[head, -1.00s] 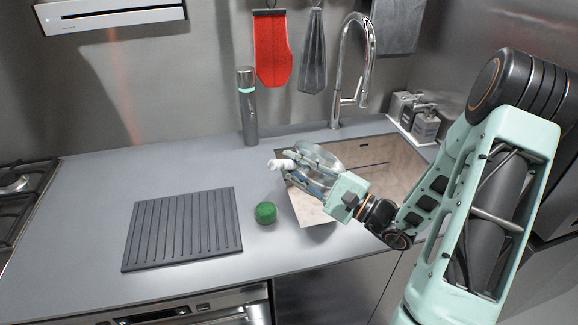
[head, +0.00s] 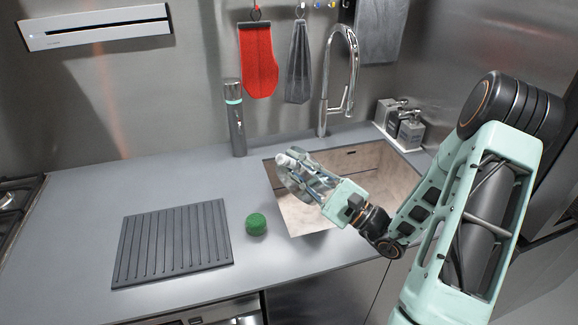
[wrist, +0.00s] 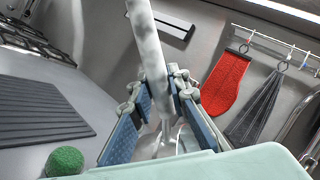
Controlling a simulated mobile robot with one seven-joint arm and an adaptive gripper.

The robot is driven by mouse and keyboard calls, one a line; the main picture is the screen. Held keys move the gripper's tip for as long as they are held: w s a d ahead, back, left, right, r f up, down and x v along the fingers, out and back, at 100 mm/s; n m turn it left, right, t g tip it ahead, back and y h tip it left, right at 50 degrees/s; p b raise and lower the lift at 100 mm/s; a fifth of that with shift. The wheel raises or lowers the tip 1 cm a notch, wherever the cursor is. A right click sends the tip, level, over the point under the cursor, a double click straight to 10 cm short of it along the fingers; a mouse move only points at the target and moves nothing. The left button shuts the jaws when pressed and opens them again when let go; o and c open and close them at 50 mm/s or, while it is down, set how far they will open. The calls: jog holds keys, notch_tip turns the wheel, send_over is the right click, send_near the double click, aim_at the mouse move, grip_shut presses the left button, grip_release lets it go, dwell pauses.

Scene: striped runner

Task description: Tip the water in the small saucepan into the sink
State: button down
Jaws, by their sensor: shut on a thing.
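My gripper (head: 305,180) is shut on the pale handle (wrist: 150,50) of the small saucepan. In the wrist view the handle runs up between the two fingers (wrist: 160,118), and a shiny part of the pan (wrist: 165,146) shows below them. In the head view the saucepan (head: 288,180) looks steeply tilted at the left part of the sink, above the basin, and is partly hidden by the gripper. The sink (head: 385,185) is a brownish rectangular basin set in the grey counter. I cannot make out any water in the pan or the sink.
A green scrubber ball (head: 256,224) and a dark ribbed mat (head: 172,245) lie left of the sink. A tall bottle (head: 236,125) stands behind. The faucet (head: 325,90) rises at the sink's back, with soap dispensers (head: 405,125) to its right. Red and grey cloths hang on the wall.

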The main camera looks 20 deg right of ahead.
jog(key=d+m+t+h+p, duration=0.1)
jog(key=d+m+t+h, duration=0.7)
jog(key=d+m, duration=0.8)
jog(key=shift+w+d+r+t+h, duration=0.25)
jog(key=shift+r+t+h, duration=0.15)
jog(key=shift+t, duration=0.4)
dwell(1.8)
jog(key=shift+a, duration=0.1)
